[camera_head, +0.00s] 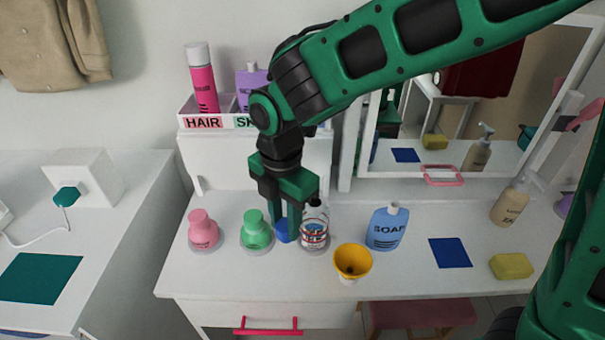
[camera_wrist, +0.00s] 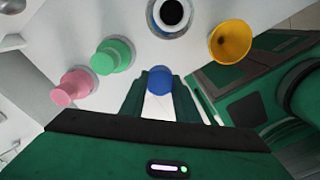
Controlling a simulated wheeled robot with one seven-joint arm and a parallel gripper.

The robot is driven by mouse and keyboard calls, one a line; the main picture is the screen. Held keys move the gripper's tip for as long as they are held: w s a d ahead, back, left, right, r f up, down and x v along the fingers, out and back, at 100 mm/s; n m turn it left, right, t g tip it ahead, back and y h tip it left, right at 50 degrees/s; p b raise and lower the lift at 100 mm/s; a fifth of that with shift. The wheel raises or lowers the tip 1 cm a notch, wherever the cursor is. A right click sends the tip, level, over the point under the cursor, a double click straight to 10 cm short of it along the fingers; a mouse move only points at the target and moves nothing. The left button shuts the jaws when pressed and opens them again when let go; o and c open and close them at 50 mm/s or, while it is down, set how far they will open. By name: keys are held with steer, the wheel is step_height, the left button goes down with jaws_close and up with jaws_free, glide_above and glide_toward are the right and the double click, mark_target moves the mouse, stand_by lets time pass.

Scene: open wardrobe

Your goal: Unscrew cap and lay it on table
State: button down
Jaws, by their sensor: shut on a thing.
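The blue cap (camera_head: 282,231) is between the fingertips of my gripper (camera_head: 286,226), which is shut on it, low over the tabletop. I cannot tell whether the cap touches the table (camera_head: 215,272). The wrist view shows the cap (camera_wrist: 159,80) at the tips of my gripper (camera_wrist: 160,92). The clear labelled bottle (camera_head: 314,232) stands upright just right of the gripper in a round grey holder. In the wrist view the bottle (camera_wrist: 171,13) shows a dark open mouth, apart from the cap.
A green bottle (camera_head: 256,232) and a pink bottle (camera_head: 203,231) stand to the left. A yellow funnel (camera_head: 352,261), blue soap bottle (camera_head: 386,228), blue cloth (camera_head: 450,253) and yellow sponge (camera_head: 511,266) are to the right. The front left tabletop is clear.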

steer(key=shift+s+a+f, duration=0.3)
steer(key=shift+s+f, duration=0.3)
steer(key=shift+f, duration=1.15)
steer(key=shift+s+a+f, duration=0.3)
steer(key=shift+s+f, duration=0.35)
steer(key=shift+f, duration=1.05)
steer(key=shift+s+a+f, duration=0.3)
steer(key=shift+s+f, duration=0.3)
steer(key=shift+f, duration=1.15)
steer(key=c, duration=1)
jaws_free()
steer(key=shift+r, duration=4)
